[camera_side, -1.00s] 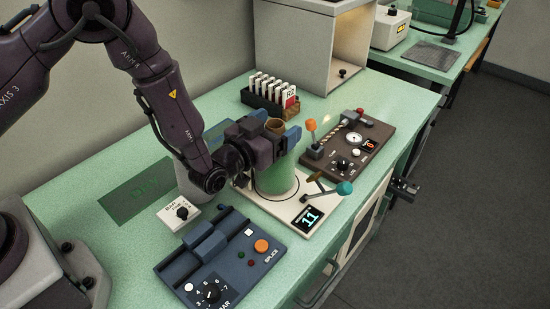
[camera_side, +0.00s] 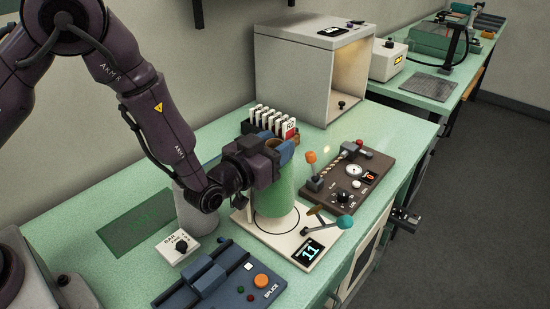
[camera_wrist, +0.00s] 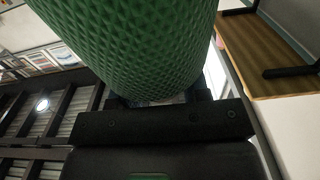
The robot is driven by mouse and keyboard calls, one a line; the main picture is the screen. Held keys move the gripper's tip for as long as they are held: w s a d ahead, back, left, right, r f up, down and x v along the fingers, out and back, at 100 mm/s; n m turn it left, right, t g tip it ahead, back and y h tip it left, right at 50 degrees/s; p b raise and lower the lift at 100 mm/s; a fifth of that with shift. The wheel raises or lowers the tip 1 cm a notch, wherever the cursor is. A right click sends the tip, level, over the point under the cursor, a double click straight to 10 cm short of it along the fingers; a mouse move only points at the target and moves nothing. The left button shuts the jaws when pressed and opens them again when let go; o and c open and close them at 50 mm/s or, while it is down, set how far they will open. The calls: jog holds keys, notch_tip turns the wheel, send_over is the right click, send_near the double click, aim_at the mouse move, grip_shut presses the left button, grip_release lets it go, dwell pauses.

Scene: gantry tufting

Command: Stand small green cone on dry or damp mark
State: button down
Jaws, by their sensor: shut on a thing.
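The green cone (camera_side: 282,188) is a textured cylinder of yarn with a brown core at its top. My gripper (camera_side: 277,160) is shut on its upper part and holds it upright over the white scale plate (camera_side: 257,235). Its lower end seems a little above the plate's black ring, though the gap is hard to judge. In the wrist view the cone's green side (camera_wrist: 140,50) fills the upper middle. A dark green rectangular mark (camera_side: 138,228) lies flat on the bench at the left; its lettering is unreadable. Any other mark is hidden behind my arm.
A grey cylinder (camera_side: 190,212) stands behind my wrist, beside a small knob box (camera_side: 177,245). A blue splicer (camera_side: 225,278) is in front. A brown panel with levers (camera_side: 348,178) is at the right, and a rack of cards (camera_side: 268,122) behind. A teal-knobbed lever (camera_side: 344,222) rises beside the scale.

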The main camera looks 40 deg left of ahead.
notch_tip(320, 180, up, 7)
jog(key=shift+f, duration=0.1)
notch_tip(320, 180, up, 11)
jog(key=s+a+r+n+g+y, duration=0.1)
jog(key=s+a+n+g+y, duration=0.25)
jog(key=a+n+y, duration=0.55)
jog(key=s+a+f+n+g+y, duration=0.1)
jog(key=s+a+n+g+y, duration=0.3)
jog(key=s+a+n+g, duration=0.5)
jog(key=s+a+n+g+y, duration=0.4)
jog(key=s+a+n+g, duration=0.1)
jog(key=s+g, duration=0.8)
notch_tip(320, 180, down, 22)
jog(key=shift+t, duration=0.35)
jog(key=shift+f, duration=0.1)
jog(key=c, duration=0.6)
grip_release()
